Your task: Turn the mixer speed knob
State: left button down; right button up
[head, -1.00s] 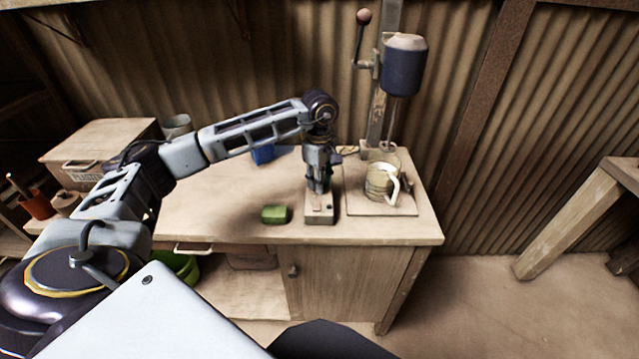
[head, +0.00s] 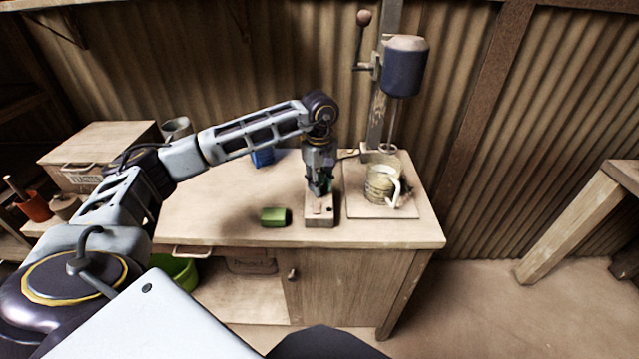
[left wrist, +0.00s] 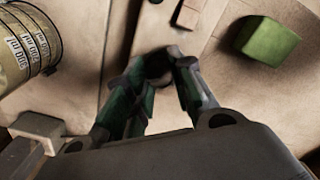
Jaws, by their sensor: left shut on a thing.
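The mixer (head: 404,68) has a dark blue motor head on an upright post at the back of the bench. Its pale control box (head: 319,217) lies on the bench top, left of the jug. My left gripper (head: 319,191) points down over the box's far part. In the left wrist view, my left gripper's fingertips (left wrist: 160,66) are shut on the dark round knob (left wrist: 158,64), which they partly cover. The knob's pointer mark cannot be made out. My right gripper is not in view.
A green block (head: 274,217) lies left of the box. A blue object (head: 262,156) sits behind my forearm.

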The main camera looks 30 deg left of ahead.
pick_arm(q)
jog(key=c, duration=1.2)
grip_release()
jog(key=shift+r, duration=0.2)
notch_tip(320, 180, up, 12)
jog(key=shift+f, duration=0.15)
jog(key=shift+f, duration=0.1)
